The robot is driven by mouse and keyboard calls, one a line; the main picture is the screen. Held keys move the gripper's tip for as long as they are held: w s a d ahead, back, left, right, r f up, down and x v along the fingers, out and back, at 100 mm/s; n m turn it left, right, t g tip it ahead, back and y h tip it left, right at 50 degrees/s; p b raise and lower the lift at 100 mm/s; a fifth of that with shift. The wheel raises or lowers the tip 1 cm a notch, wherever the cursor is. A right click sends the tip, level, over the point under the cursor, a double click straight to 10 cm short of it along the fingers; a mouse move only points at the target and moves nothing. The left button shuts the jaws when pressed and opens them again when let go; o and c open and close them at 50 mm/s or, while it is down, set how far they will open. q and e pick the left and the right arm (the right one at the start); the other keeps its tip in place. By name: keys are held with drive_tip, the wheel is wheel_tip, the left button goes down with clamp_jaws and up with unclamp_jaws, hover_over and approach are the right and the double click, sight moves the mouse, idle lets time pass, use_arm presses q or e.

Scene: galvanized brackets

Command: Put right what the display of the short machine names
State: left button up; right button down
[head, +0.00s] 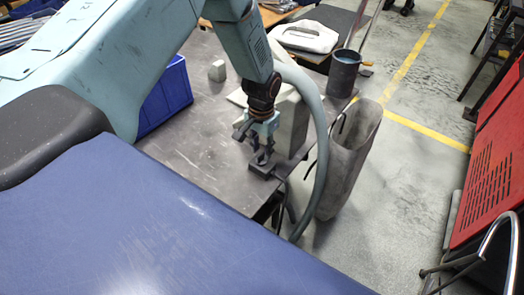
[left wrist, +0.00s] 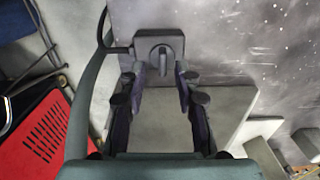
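My left gripper (head: 262,151) hangs over the dark table, fingers pointing down, beside a pale grey box-shaped machine (head: 294,122). In the left wrist view my left gripper (left wrist: 161,80) is open, with a clear gap between its fingers. Just past the fingertips is a small dark box (left wrist: 174,37) with an oval knob (left wrist: 158,56), roughly in line with the gap; I cannot tell whether they touch. The dark box also shows at the table edge in the head view (head: 262,170). The machine's top (left wrist: 178,128) lies behind the fingers. No display is readable. My right gripper is out of view.
A blue bin (head: 168,98) stands left on the table, near a small grey block (head: 217,70). A dark cylindrical container (head: 343,74) stands at the far right corner. A tall grey bin (head: 350,150) stands beside the table. A red panel (head: 492,150) is further right, with open floor between.

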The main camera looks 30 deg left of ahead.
sight(261, 158)
use_arm(q)
drive_tip(key=shift+a+f, duration=0.2)
drive_tip(key=shift+f, duration=0.35)
drive_tip(key=shift+a+f, duration=0.15)
drive_tip(key=shift+f, duration=0.5)
drive_tip(key=shift+d, duration=0.45)
drive_tip(key=shift+a, duration=0.4)
drive_tip(key=c, duration=0.4)
drive_tip(key=shift+w+d, duration=0.1)
drive_tip(key=shift+d, duration=0.15)
clamp_jaws()
